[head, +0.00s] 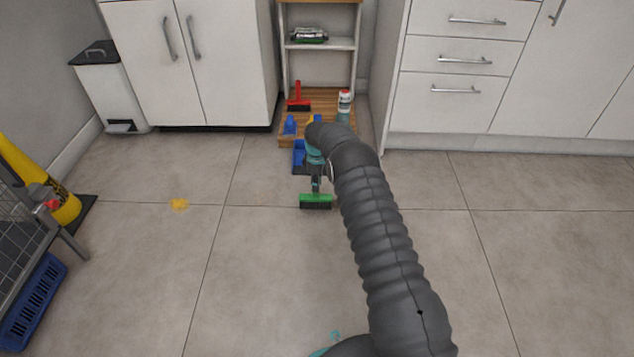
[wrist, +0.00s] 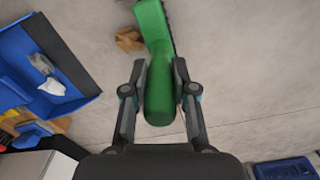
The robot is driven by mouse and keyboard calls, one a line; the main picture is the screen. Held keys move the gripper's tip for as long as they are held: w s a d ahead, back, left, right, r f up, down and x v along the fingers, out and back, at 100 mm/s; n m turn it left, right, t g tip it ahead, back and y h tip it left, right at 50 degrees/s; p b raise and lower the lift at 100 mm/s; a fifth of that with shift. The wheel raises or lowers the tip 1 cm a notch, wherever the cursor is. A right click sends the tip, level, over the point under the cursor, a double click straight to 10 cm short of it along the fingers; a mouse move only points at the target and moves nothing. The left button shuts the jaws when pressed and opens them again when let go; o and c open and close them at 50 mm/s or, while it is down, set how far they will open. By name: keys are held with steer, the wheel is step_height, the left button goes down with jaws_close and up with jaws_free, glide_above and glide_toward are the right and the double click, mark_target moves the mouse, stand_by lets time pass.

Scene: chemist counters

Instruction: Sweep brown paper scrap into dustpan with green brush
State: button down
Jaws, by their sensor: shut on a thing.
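My gripper (wrist: 158,78) is shut on the handle of the green brush (wrist: 156,30). In the head view my gripper (head: 316,174) holds the brush (head: 316,201) with its dark bristles down, at or close to the floor. The brown paper scrap (wrist: 129,39) lies on the floor just left of the brush head in the wrist view. I cannot make it out in the head view. The blue dustpan (wrist: 75,100) is at the left of the wrist view, with a grey and a white scrap in it. In the head view the dustpan (head: 299,156) is partly behind my arm.
A wooden shelf (head: 294,140) between cabinets holds a red brush (head: 298,101) and a white bottle (head: 344,102). A blue crate (head: 34,301) and wire cart (head: 25,230) stand far left. Floor around the brush is mostly clear.

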steer(key=shift+r+p, duration=1.15)
steer(key=shift+r, duration=2.8)
steer(key=shift+d, duration=0.1)
